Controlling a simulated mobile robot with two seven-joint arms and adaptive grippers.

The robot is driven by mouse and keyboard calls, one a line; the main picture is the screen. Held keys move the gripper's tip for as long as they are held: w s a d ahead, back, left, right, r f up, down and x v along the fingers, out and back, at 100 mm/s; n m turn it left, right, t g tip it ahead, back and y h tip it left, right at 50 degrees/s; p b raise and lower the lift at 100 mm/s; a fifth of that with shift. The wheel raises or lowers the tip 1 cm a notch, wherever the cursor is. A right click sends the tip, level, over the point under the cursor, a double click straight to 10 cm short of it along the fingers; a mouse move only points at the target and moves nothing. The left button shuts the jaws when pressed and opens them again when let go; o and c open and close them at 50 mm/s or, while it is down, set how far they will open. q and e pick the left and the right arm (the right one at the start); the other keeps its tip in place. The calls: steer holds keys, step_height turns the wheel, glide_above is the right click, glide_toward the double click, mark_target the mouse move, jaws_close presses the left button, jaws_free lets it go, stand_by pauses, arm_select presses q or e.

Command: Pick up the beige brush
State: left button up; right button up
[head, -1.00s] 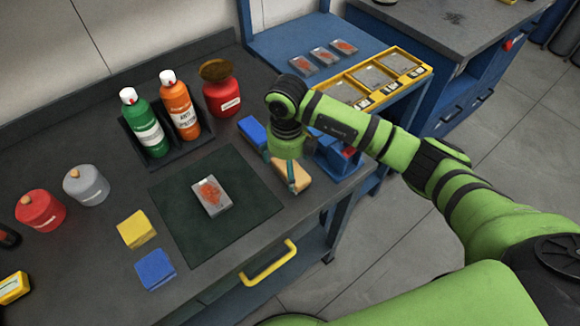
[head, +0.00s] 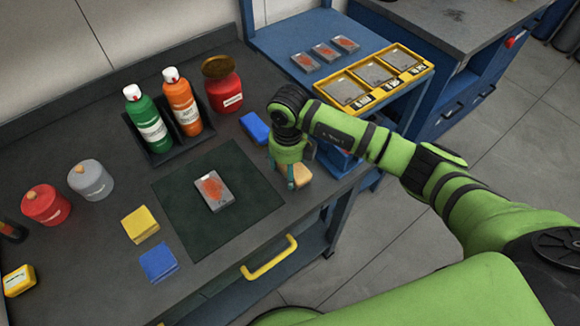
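The beige brush (head: 303,174) lies on the dark bench near its right front edge, just right of the dark green mat (head: 240,215). My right gripper (head: 291,178) points down over its left part, with a teal fingertip showing beside it. The gripper and wrist hide much of the brush, and I cannot see whether the fingers are apart or touching it. My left gripper is not in view.
A blue block (head: 255,128) lies just behind the gripper, and a blue holder (head: 335,158) stands to its right. A metal plate with a rusty patch (head: 213,190) lies on the mat. Green (head: 147,122) and orange (head: 183,105) bottles stand in a black tray.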

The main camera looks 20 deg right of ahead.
steer(key=shift+r+b, duration=0.3)
steer(key=shift+r, duration=0.05)
step_height(320, 180, up, 3)
steer(key=shift+w+f+b, duration=0.1)
steer(key=shift+f+b, duration=0.05)
steer(key=shift+b, duration=0.6)
steer(key=s+d+r+b, duration=0.3)
steer(key=s+d+r, duration=0.4)
steer(key=s, duration=0.2)
steer(key=shift+s+r, duration=0.3)
steer(key=o, duration=0.4)
steer(key=shift+c, duration=1)
